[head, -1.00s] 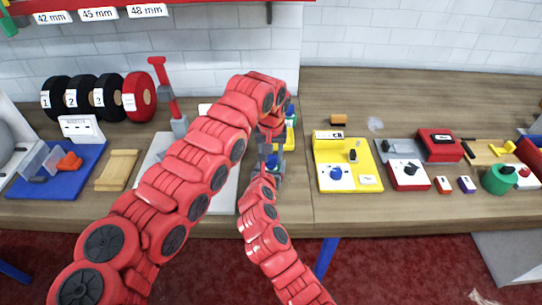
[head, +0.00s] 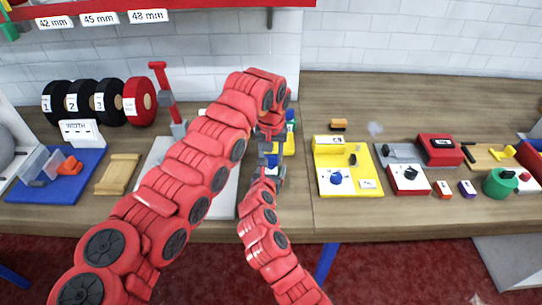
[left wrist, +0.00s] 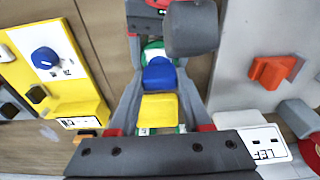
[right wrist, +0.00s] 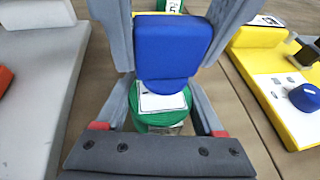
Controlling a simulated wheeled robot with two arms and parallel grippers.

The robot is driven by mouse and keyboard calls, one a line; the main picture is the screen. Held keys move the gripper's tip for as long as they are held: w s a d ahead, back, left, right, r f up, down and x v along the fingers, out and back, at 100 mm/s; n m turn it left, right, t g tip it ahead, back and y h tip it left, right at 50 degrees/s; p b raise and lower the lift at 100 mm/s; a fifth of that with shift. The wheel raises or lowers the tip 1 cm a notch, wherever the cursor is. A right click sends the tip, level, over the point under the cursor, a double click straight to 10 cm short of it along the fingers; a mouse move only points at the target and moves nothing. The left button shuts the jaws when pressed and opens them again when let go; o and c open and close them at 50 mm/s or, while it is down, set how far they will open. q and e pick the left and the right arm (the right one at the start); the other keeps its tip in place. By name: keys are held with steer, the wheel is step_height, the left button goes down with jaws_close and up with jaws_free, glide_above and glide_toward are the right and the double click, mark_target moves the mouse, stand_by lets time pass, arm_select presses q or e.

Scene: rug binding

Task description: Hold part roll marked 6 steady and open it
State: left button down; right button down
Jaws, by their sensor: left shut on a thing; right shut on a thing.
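The part roll shows green with white labels between my grippers, with a blue piece (right wrist: 172,45) and a yellow piece (left wrist: 160,110) on it. The number on its label is too small to read surely. My left gripper (left wrist: 160,78) is shut on the roll; the yellow piece is nearer its palm and the blue one farther out. My right gripper (right wrist: 172,60) is shut on the roll from the opposite side, with the blue piece nearest. In the head view both grippers meet at the bench, and the left arm hides much of the roll.
A grey board (left wrist: 235,60) lies beside the roll. On its other side is a yellow board (head: 322,180) with a blue knob (head: 337,177). Several tape rolls (head: 140,100) stand at the back left. A wooden block (head: 118,172) lies left.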

mark_target(271, 155)
arm_select(q)
step_height(271, 155, up, 4)
steer(key=shift+r, duration=0.1)
arm_select(e)
jaws_free()
